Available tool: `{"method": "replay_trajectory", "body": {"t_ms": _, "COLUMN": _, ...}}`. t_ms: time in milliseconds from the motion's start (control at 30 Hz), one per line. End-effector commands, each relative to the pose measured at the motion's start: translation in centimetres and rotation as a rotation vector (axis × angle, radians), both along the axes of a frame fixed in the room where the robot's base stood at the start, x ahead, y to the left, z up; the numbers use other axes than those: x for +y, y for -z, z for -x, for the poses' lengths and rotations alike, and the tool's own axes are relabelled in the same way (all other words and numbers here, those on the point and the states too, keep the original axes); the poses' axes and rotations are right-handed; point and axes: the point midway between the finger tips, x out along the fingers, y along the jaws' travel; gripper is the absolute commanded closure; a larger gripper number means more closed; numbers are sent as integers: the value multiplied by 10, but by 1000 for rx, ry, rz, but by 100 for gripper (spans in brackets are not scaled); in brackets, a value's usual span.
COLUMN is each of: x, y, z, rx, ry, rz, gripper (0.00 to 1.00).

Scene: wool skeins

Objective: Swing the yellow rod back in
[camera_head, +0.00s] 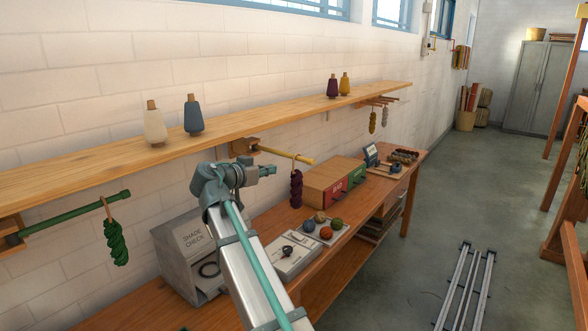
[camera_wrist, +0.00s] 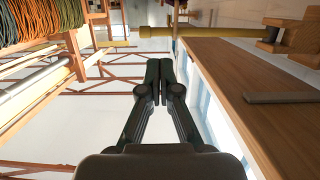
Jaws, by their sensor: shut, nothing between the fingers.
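The yellow rod (camera_head: 285,153) juts out from a wooden bracket (camera_head: 243,147) under the wall shelf. A dark purple skein (camera_head: 296,188) hangs from it by a loop near the outer end. My gripper (camera_head: 270,170) is beside the rod, just below it in the picture and left of the skein; contact cannot be told. In the wrist view my gripper (camera_wrist: 160,72) is shut with its fingers together and empty. A yellow bar (camera_wrist: 220,32), which looks like the rod, crosses the top of that view beyond the fingertips.
The shelf (camera_head: 240,115) above carries several yarn cones. A green rod (camera_head: 75,215) with a green skein (camera_head: 116,242) sticks out at left. Below, the bench (camera_head: 335,262) holds a shade-check box (camera_head: 185,255), a tray of yarn balls (camera_head: 325,232) and a drawer unit (camera_head: 330,183). The floor at right has rails.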

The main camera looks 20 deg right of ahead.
Motion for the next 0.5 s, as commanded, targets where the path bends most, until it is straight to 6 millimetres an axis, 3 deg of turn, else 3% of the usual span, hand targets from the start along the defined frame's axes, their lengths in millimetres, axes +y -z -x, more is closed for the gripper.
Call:
{"method": "replay_trajectory", "body": {"t_ms": 100, "x": -2, "y": -11, "z": 1, "rx": -30, "ry": 5, "rz": -4, "gripper": 100}}
{"method": "replay_trajectory", "body": {"t_ms": 267, "x": -13, "y": -12, "z": -4, "rx": -31, "ry": 7, "rz": -3, "gripper": 100}}
{"method": "replay_trajectory", "body": {"t_ms": 500, "x": -47, "y": -5, "z": -23, "rx": -28, "ry": 7, "rz": -3, "gripper": 100}}
